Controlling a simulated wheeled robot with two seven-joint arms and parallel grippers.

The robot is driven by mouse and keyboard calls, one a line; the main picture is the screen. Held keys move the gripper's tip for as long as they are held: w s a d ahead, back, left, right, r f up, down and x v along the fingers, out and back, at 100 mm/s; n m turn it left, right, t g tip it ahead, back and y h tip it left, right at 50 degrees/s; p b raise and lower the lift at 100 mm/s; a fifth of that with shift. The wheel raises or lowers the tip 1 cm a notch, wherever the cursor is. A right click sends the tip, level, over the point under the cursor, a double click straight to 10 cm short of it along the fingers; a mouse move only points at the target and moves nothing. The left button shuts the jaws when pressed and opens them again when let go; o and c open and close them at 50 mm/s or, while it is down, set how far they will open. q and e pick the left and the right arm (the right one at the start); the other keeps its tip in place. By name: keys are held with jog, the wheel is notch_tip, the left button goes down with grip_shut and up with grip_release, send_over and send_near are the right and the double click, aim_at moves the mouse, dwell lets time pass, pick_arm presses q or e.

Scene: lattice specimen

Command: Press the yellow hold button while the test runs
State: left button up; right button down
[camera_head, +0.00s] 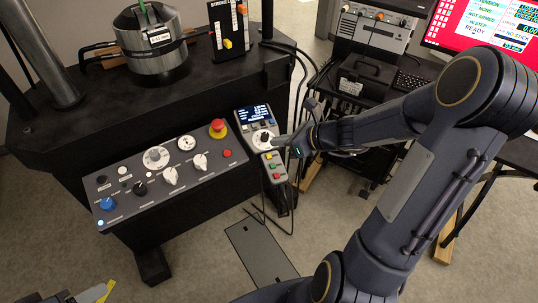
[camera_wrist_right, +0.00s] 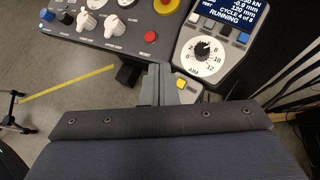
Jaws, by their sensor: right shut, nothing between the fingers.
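The yellow hold button (camera_wrist_right: 181,84) shows on a small grey button box just right of my right gripper's grey finger in the right wrist view. My right gripper (camera_head: 279,143) is shut and empty, at the top end of this button box (camera_head: 274,170) in the head view. The box also carries red and green buttons. I cannot tell whether the fingertips touch it. A readout (camera_wrist_right: 229,12) above the dial reads RUNNING, cycle 4 of 8. A dark part with a grey tip, likely my left gripper (camera_head: 88,293), shows at the bottom left edge; its jaws cannot be made out.
A control panel (camera_head: 135,203) with knobs and a red emergency button (camera_head: 217,127) stands left of the button box. A metal cylinder (camera_head: 154,48) stands on the black machine table behind. A monitor (camera_head: 484,28) is at the top right. Cables hang beside the box.

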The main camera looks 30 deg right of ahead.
jog(key=m, duration=0.2)
jog(key=r+m, duration=0.1)
jog(key=m, duration=0.2)
jog(key=shift+w+r+m, duration=0.15)
jog(key=shift+w+m, duration=0.15)
jog(key=b, duration=0.7)
send_over(274, 161)
jog(key=f, duration=0.7)
jog(key=shift+s+f, duration=0.35)
jog(key=shift+f, duration=0.05)
jog(key=shift+w+f+b, duration=0.15)
jog(key=shift+f+b, duration=0.2)
dwell(0.6)
jog(key=shift+w+a+f+b, duration=0.1)
jog(key=shift+f+b, duration=0.2)
jog(key=shift+f, duration=0.15)
jog(key=shift+w+f, duration=0.1)
jog(key=shift+f, duration=0.2)
dwell(0.5)
jog(key=shift+s+r+p, duration=0.2)
jog(key=shift+r+p, duration=0.3)
jog(key=shift+r, duration=0.25)
